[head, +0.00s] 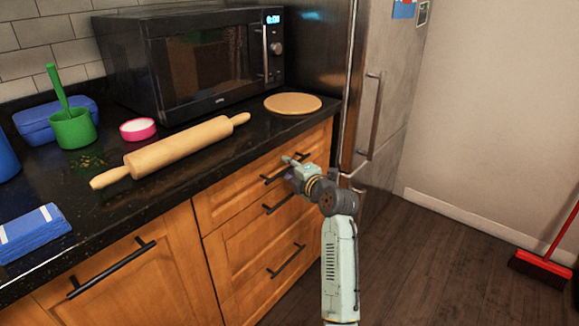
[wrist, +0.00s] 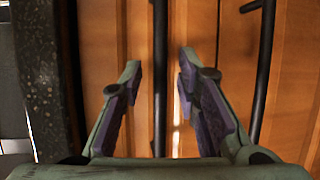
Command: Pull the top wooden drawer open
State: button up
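The top wooden drawer (head: 225,200) is flush with the cabinet, just under the dark counter. Its black bar handle (head: 269,179) is partly covered by my gripper (head: 291,163) in the head view. In the wrist view, the handle (wrist: 160,60) runs upright through the space between the two fingers of my gripper (wrist: 159,72). The fingers are apart, one on each side of the bar, with gaps on both sides. I cannot tell how deep the bar sits between them.
A second drawer handle (head: 280,205) is close below my gripper and also shows in the wrist view (wrist: 265,70). The counter edge (wrist: 48,70) is near the left finger. The fridge (head: 375,110) stands right of the drawers.

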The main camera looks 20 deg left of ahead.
grip_shut()
dwell(0.4)
dwell(0.5)
